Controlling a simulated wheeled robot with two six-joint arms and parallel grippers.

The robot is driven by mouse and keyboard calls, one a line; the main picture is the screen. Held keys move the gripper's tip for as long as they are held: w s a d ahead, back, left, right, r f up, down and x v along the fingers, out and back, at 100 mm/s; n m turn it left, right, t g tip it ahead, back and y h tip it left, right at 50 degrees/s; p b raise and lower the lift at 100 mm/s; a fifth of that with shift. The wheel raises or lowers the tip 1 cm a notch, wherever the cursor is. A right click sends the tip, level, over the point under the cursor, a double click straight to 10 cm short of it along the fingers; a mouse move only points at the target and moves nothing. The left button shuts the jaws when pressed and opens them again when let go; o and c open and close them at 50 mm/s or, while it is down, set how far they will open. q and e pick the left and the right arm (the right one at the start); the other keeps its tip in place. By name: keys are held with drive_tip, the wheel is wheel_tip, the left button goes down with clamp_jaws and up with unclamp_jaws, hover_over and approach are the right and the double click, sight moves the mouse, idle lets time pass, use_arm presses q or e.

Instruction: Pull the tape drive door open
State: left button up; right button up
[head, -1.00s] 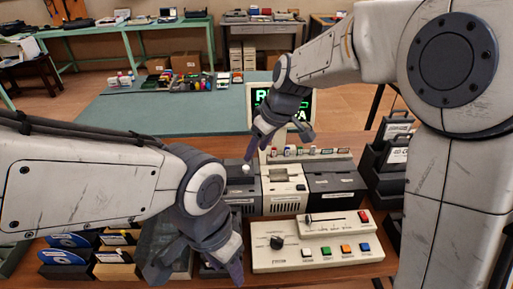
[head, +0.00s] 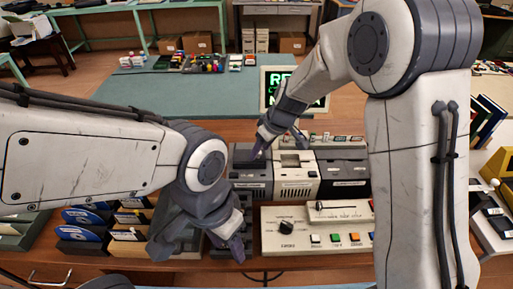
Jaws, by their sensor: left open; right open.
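A row of small machines stands on the wooden desk in the head view: a dark grey unit (head: 251,187), a beige unit (head: 297,186) in the middle, and another dark unit (head: 342,184) at right. I cannot tell for certain which is the tape drive, and its door is not clearly made out. My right gripper (head: 280,149) is open and empty, pointing down at the back of the left and middle units; whether it touches them is unclear. My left gripper (head: 199,248) is open and low at the desk's front, left of the control panel.
A beige control panel (head: 290,243) with a knob and coloured buttons lies in front of the units. A monitor (head: 268,92) with green text stands behind them. Disk holders (head: 85,233) stand at left. My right arm covers much of the right side.

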drive_tip(key=shift+a, duration=0.1)
clamp_jaws()
idle(1.3)
